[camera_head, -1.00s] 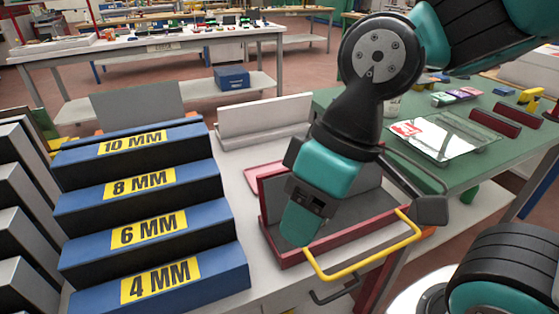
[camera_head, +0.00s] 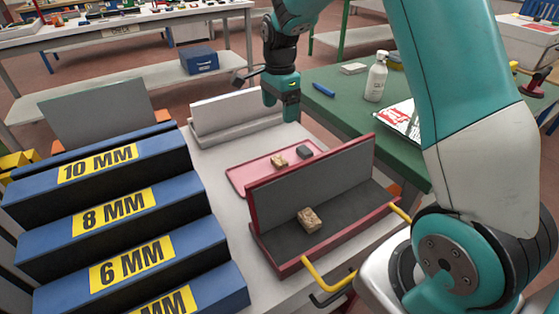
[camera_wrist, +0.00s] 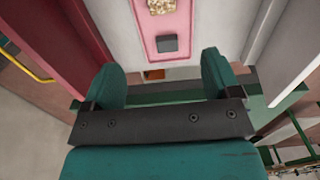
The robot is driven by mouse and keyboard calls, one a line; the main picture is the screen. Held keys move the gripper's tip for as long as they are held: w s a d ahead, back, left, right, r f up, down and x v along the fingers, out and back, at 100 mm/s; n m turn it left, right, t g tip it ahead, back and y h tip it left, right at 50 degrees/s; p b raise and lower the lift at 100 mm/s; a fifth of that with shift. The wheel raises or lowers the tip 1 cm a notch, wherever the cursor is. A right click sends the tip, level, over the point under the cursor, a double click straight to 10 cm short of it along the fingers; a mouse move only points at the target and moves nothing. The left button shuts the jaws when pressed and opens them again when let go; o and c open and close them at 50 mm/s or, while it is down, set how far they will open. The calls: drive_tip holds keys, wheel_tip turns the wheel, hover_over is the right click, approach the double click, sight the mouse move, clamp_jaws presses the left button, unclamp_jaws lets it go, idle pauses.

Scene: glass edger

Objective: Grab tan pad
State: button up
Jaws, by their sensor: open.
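A small speckled tan pad (camera_head: 279,161) lies on a pink tray (camera_head: 240,178), beside a dark grey pad (camera_head: 304,152). In the wrist view the tan pad (camera_wrist: 160,5) is cut by the top edge, with the dark pad (camera_wrist: 167,44) nearer my fingers. A second, larger tan block (camera_head: 310,220) sits in the red-edged grey angle fixture (camera_head: 350,160). My gripper (camera_head: 281,112) points down behind the tray, above and apart from the pads. In the wrist view my gripper's (camera_wrist: 160,80) two teal fingers are spread with nothing between them.
The red fixture wall stands directly in front of the tray. A white angled rest (camera_head: 225,115) stands behind it. Blue stepped racks (camera_head: 110,205) fill the left. A green table (camera_head: 335,90) with a white bottle (camera_head: 376,78) is at right. A yellow handle (camera_head: 325,280) sticks out in front.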

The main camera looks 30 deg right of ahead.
hover_over(279, 160)
drive_tip(key=f, duration=1.1)
drive_tip(key=shift+s+d+f, duration=0.1)
drive_tip(key=shift+d+f, duration=0.1)
drive_tip(key=shift+d, duration=0.05)
drive_tip(key=shift+a+f, duration=0.15)
drive_tip(key=shift+f, duration=2.95)
drive_tip(key=shift+c, duration=0.5)
drive_tip(key=c, duration=0.9)
